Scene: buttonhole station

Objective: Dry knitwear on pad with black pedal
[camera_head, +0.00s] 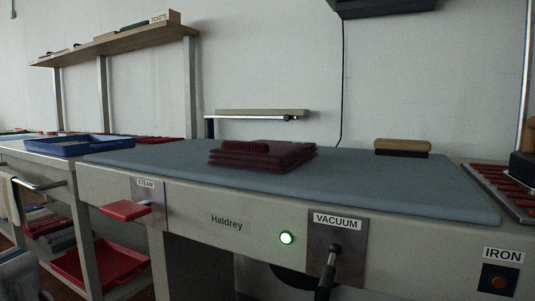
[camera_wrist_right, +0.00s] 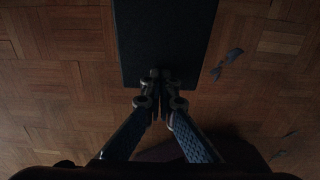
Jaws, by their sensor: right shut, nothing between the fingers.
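The knitwear (camera_head: 262,156) is a folded dark red stack lying on the blue-grey pad (camera_head: 370,179) in the head view, with a rolled or raised part on top. In the right wrist view a dark flat rectangular plate (camera_wrist_right: 165,35), which looks like the black pedal, lies over the parquet floor. My right gripper (camera_wrist_right: 160,78) is shut and empty, its fingertips overlapping the plate's near edge; I cannot tell whether they touch it. Neither gripper shows in the head view, and my left gripper is in no view.
The table front carries a red STEAM handle (camera_head: 124,210), a lit green lamp (camera_head: 286,238), a black VACUUM lever (camera_head: 328,270) and an IRON button (camera_head: 498,281). A wooden-topped brush or block (camera_head: 402,146) sits on the pad's back right. A blue tray (camera_head: 80,144) stands left.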

